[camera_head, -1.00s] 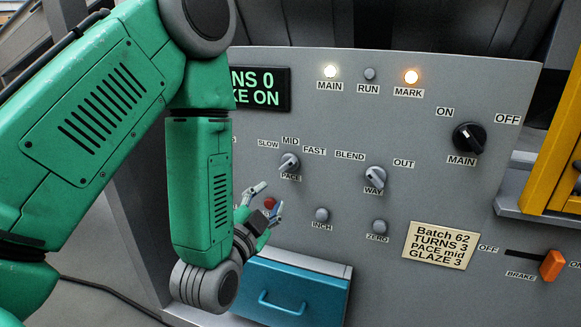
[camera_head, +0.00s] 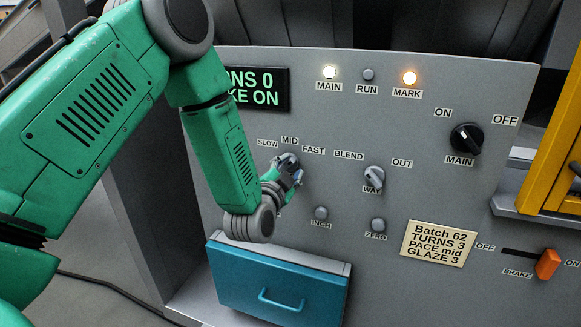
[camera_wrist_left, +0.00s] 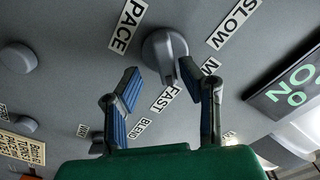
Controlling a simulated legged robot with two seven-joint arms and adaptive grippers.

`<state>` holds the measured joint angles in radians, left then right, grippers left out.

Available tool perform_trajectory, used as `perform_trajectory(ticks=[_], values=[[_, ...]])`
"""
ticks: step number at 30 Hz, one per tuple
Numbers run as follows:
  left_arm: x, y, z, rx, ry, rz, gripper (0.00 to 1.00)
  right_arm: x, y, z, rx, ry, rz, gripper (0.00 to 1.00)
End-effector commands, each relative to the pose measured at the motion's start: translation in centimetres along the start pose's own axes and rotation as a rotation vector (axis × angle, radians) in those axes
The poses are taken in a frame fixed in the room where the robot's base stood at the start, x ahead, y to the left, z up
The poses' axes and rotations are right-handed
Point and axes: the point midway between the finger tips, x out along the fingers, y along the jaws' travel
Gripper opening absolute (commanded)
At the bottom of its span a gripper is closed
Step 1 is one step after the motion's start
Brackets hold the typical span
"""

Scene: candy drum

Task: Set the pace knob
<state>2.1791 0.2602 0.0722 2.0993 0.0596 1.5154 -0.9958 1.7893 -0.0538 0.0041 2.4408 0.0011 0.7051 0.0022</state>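The grey pace knob (camera_head: 287,158) sits on the panel below the SLOW, MID and FAST labels, partly covered by my left gripper (camera_head: 291,174). In the left wrist view the knob (camera_wrist_left: 160,48) is ahead of the left gripper (camera_wrist_left: 160,80). The blue-padded fingers are spread, one on each side of the knob's lower part. I cannot tell whether they touch it or which label its ridge points to. A note card (camera_head: 438,243) reads Batch 62, TURNS 3, PACE mid, GLAZE 3. My right gripper is not in view.
The WAY knob (camera_head: 374,177) is to the right of the pace knob. The INCH (camera_head: 321,213) and ZERO (camera_head: 378,225) buttons are below. A teal drawer (camera_head: 275,285) juts out under the gripper. The black MAIN knob (camera_head: 467,138) and orange brake lever (camera_head: 548,264) are farther right.

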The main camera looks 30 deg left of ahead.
Motion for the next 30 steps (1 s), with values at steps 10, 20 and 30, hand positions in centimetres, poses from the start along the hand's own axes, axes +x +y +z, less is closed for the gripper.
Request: perform_trajectory(ticks=[10,20,30], values=[[0.0,-0.1,0.1,-0.001,-0.002,-0.001,0.00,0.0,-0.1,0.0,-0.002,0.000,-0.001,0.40],[-0.1,0.0,-0.2,-0.019,0.003,-0.004,0.00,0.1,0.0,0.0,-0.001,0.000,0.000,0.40],[-0.1,0.0,-0.5,-0.208,0.010,-0.004,0.00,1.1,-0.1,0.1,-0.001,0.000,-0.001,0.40]])
